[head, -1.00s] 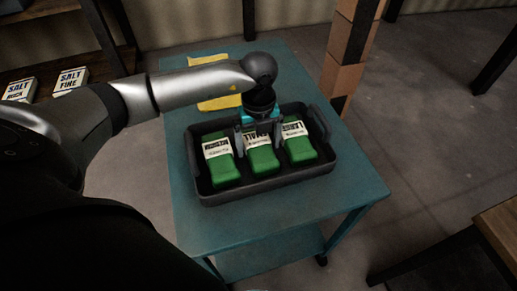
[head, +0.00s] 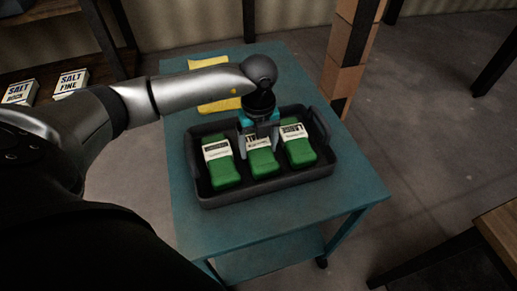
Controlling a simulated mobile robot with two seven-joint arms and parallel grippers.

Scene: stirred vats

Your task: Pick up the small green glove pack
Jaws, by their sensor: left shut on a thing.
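Three green glove packs with white labels lie side by side in a dark tray (head: 270,188). The middle pack (head: 262,164) has its label partly hidden by my left gripper; the label seems to end in "LL". The left pack (head: 226,174) has a label too small to read surely. The right pack (head: 300,154) has a label that looks like "LARGE". My left gripper (head: 260,144) points down over the middle pack and is shut on it, a finger on each side. The pack still lies in the tray. My right gripper is out of view.
The tray stands on a blue-green cart (head: 355,185), with a yellow cloth or sheet (head: 218,104) behind it. Salt boxes (head: 70,82) sit on a shelf at the left. A striped post (head: 350,50) rises behind the cart. A wooden table (head: 500,230) stands at the right.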

